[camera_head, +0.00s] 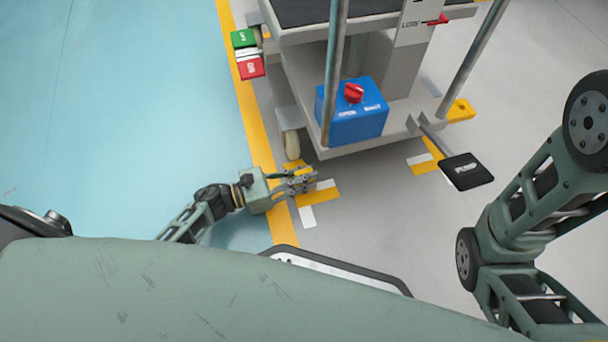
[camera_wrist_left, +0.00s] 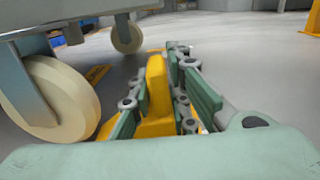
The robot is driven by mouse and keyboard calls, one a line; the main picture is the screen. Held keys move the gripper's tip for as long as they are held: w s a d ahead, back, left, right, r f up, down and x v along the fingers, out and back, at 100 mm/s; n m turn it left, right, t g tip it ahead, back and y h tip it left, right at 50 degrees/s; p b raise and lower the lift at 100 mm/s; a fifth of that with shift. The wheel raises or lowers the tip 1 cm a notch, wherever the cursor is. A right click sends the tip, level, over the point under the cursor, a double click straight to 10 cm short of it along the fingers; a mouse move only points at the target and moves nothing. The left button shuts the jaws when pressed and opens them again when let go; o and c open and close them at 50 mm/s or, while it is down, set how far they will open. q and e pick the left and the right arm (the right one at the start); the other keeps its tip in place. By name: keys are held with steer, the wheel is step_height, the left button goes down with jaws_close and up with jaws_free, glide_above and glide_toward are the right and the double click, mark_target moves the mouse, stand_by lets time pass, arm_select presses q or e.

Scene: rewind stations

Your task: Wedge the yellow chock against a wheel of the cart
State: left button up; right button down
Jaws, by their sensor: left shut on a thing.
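The yellow chock (camera_wrist_left: 156,95) stands between the fingers of my left gripper (camera_wrist_left: 158,92), which is shut on it. In the head view my left gripper (camera_head: 298,183) is low near the floor, just in front of a cream wheel (camera_head: 291,145) at the cart's near left corner; its fingers partly hide the chock. In the left wrist view the wheel (camera_wrist_left: 52,100) is left of the chock, with a finger and a gap between them. I cannot tell whether the chock touches the floor. The cart (camera_head: 345,150) has a grey deck. My right gripper is out of view.
A blue box with a red knob (camera_head: 352,110) sits on the cart's deck. A black pedal (camera_head: 466,171) sticks out at right. Yellow and white corner marks (camera_head: 322,196) lie on the floor. Green and red blocks (camera_head: 244,39) are at the cart's left. The teal floor at left is clear.

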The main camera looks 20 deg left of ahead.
arm_select(q)
steer(key=shift+w+a, duration=0.1)
steer(key=shift+w, duration=0.05)
jaws_close()
steer(key=shift+w+a+f+b, duration=0.15)
steer(key=shift+w+a+b, duration=0.15)
steer(key=shift+b, duration=0.2)
steer(key=shift+w, duration=0.25)
steer(key=o, duration=0.9)
jaws_free()
steer(key=shift+s+a, duration=0.1)
steer(key=v, duration=1.1)
steer(key=shift+s+a, duration=0.2)
steer(key=shift+a, duration=0.15)
